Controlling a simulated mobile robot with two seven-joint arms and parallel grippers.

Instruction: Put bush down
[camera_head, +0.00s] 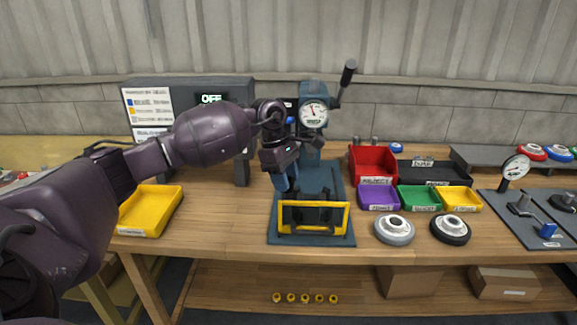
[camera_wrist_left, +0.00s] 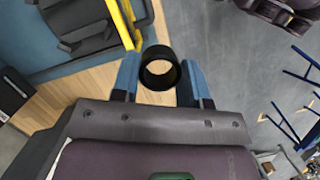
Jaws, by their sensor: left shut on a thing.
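The bush, a short black ring, shows in the left wrist view (camera_wrist_left: 160,71) between the two blue fingers of my left gripper (camera_wrist_left: 160,82). The fingers are shut on its sides. In the head view my left gripper (camera_head: 284,180) points down over the left part of the press's blue base plate, behind the yellow-framed guard. I cannot make out the bush in the head view. In the wrist view, wooden bench top and grey floor show beyond the ring. My right gripper is not in view.
The press (camera_head: 313,115) with its gauge and lever stands behind the gripper. The yellow-framed guard (camera_head: 313,233) is at the plate's front. A yellow tray (camera_head: 152,208) is left. Red (camera_head: 373,162), purple (camera_head: 378,196), green (camera_head: 418,198) and yellow (camera_head: 461,198) bins are right, with two wheels in front.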

